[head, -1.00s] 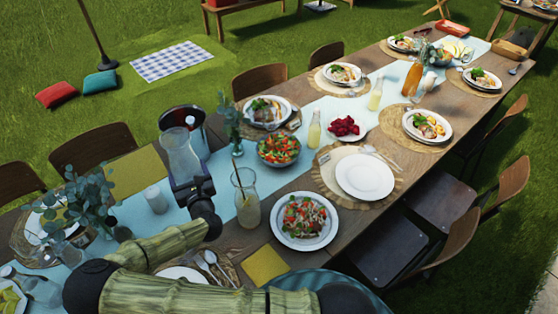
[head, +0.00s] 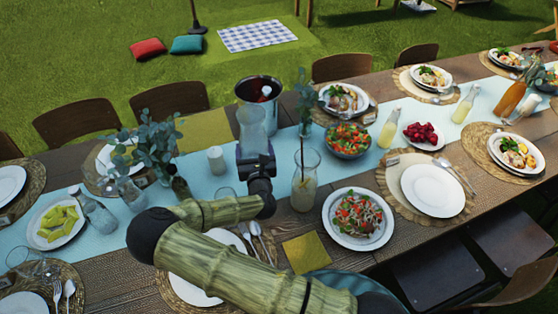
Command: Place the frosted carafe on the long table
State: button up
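The frosted carafe (head: 252,125), a pale translucent vessel, stands upright at my gripper (head: 255,158) in the middle of the head view. My gripper appears shut on its lower part; the fingertips are partly hidden by the gripper's own dark body. The carafe is over the long table (head: 110,268), in front of a metal bucket as I see it. Its base is hidden, so I cannot tell whether it touches the table.
A glass pitcher (head: 305,185) stands close to the right of my gripper, and a white candle (head: 216,160) to its left. The metal bucket (head: 243,92) is just behind. Salad bowl (head: 348,150), plates and bottles crowd the right. A yellow placemat (head: 205,132) shows bare surface.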

notch_tip(320, 180, down, 6)
jog(key=shift+r+p, duration=0.15)
jog(key=shift+p, duration=0.25)
jog(key=shift+f+p, duration=0.3)
jog(key=shift+f, duration=1.5)
jog(key=shift+f, duration=0.2)
jog(key=o, duration=1.4)
jog(key=shift+c, duration=0.2)
